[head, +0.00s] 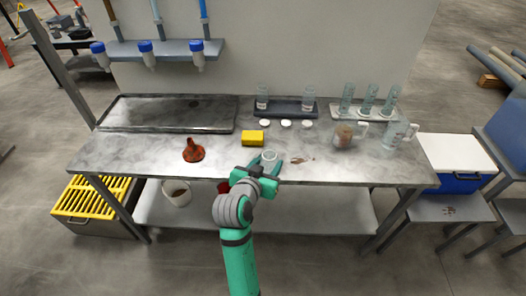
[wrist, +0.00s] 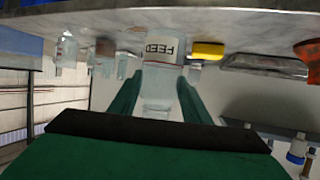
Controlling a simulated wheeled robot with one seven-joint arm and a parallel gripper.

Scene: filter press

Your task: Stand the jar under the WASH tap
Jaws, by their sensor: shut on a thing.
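A clear jar with a white label reading FEED (wrist: 165,47) is between the fingers of my gripper (wrist: 160,100) in the wrist view, which is upside down. In the head view my gripper (head: 267,165) is shut on the jar (head: 269,156) at the front middle of the bench, right at or just above its top; I cannot tell which. Three blue-and-white taps hang from the wall shelf: left tap (head: 98,55), middle tap (head: 146,53) and right tap (head: 197,55). Their names cannot be read. They are up and left of my gripper, over the metal tray (head: 118,121).
The tray looks empty.

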